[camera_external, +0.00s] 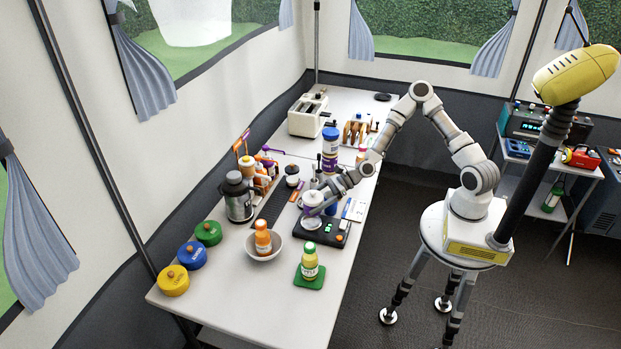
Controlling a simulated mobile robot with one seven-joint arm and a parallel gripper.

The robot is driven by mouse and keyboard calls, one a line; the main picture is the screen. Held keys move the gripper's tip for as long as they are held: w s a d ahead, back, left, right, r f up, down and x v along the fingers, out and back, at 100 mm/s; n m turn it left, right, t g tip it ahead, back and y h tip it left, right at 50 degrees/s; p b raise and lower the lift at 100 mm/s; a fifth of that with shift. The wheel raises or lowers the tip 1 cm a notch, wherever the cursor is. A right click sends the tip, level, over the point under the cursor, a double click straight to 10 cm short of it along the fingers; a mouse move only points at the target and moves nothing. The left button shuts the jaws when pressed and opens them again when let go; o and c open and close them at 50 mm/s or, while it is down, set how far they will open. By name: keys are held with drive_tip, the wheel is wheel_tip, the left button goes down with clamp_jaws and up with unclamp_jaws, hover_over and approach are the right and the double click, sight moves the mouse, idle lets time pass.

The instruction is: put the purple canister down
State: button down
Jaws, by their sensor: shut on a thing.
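My gripper (322,192) reaches in from the right over the table. It is shut on a small white and purple canister (313,200), which looks upright. The canister is above or just behind a black device like a scale (329,238), with a pale round plate (309,224) below the canister. I cannot tell whether the canister's base touches anything. Part of the canister is hidden by my gripper.
A grey bowl (272,256) with an orange bottle (263,237) and a yellow bottle on a green mat (322,277) stand in front. Yellow, blue and green tins line the left edge. The front of the table is clear.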

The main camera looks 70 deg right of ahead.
drive_tip(key=shift+w+a+f, duration=0.2)
drive_tip(key=shift+a+f, duration=0.35)
drive_tip(key=shift+a, duration=0.2)
drive_tip(key=shift+f+b, duration=0.7)
drive_tip(key=shift+f, duration=1.15)
drive_tip(key=shift+f, duration=0.2)
unclamp_jaws()
drive_tip(key=shift+r, duration=0.15)
